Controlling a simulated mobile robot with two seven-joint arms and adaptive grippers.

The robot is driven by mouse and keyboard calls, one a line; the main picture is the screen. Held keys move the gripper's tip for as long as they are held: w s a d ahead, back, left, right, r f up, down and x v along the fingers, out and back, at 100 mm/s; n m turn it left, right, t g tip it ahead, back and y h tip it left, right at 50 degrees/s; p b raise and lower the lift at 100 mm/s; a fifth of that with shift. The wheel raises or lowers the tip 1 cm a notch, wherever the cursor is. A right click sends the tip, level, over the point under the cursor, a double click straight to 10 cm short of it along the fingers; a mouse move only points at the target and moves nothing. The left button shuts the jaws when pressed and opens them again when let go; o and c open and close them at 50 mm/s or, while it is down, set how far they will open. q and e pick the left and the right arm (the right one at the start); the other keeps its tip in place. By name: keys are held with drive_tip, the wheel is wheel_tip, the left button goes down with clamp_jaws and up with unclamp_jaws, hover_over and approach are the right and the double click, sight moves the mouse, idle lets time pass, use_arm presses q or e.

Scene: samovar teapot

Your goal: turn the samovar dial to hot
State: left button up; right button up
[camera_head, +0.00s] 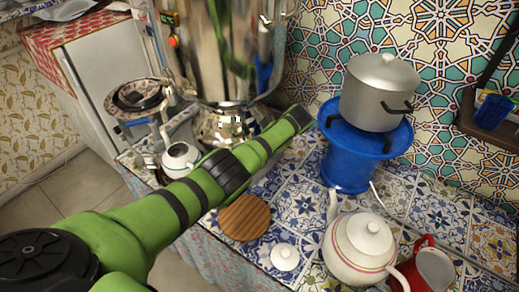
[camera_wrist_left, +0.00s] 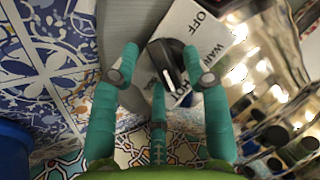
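The big shiny samovar (camera_head: 222,45) stands at the back of the counter. In the left wrist view a black dial knob (camera_wrist_left: 165,64) sits beside a white label (camera_wrist_left: 203,37) reading OFF, WARM and, partly hidden, HOT. My left gripper (camera_wrist_left: 161,70) has its teal fingers spread on either side of the knob, with a gap visible between fingers and knob. I cannot tell exactly where the knob points. In the head view my green left arm reaches across in front of the samovar's base, and its fingers are hidden. My right gripper is not in view.
A grey pot (camera_head: 379,93) sits on a blue stand (camera_head: 350,165) right of the arm's end. A white teapot (camera_head: 358,250), red pitcher (camera_head: 434,270), white lid (camera_head: 285,257) and round wooden board (camera_head: 244,217) occupy the front counter. Stacked bowls (camera_head: 135,97) stand left.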

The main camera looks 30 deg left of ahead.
use_arm(q)
drive_tip(key=v, duration=1.2)
drive_tip(key=shift+f, duration=0.15)
idle(0.3)
